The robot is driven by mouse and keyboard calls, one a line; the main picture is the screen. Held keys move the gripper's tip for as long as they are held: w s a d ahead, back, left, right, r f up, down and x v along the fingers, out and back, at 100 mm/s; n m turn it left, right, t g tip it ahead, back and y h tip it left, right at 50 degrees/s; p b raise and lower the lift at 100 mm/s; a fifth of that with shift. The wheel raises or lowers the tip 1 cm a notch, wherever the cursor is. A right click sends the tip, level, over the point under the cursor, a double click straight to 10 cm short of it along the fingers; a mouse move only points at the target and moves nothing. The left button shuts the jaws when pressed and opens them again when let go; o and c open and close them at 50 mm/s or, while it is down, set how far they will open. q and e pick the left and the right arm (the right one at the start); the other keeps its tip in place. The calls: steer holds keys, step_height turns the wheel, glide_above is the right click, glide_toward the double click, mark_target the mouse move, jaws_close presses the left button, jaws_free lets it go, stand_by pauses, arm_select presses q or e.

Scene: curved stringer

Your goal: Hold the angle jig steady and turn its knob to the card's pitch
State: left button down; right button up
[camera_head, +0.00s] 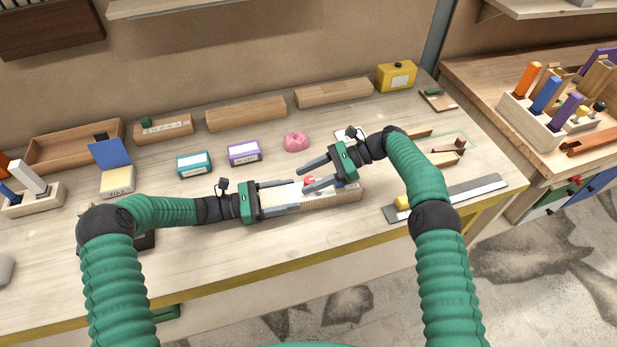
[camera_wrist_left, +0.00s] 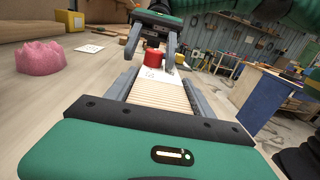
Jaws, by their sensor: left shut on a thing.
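The angle jig (camera_head: 330,198) is a pale wooden block with a white plate and a red knob (camera_head: 309,181), lying near the middle of the bench. In the left wrist view the red knob (camera_wrist_left: 153,57) stands on the white plate. My left gripper (camera_head: 294,196) is shut on the jig, one finger along each long side. My right gripper (camera_head: 302,181) is open, its fingers spread on either side of the knob; contact cannot be told. A white card (camera_wrist_left: 90,48) with small marks lies on the bench; in the head view it is partly hidden behind my right gripper.
A pink lump (camera_head: 296,142), a purple box (camera_head: 244,152) and a teal box (camera_head: 194,163) sit behind the jig. Wooden blocks (camera_head: 246,113) line the back. A metal straightedge (camera_head: 470,194) lies at the right front edge.

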mark_target(267, 197)
arm_select(q)
steer(key=shift+w+a, duration=0.1)
arm_select(e)
step_height(267, 197, up, 10)
steer(key=shift+f, duration=0.1)
stand_by(0.4)
arm_select(q)
jaws_free()
stand_by(0.4)
steer(key=shift+v, duration=2.5)
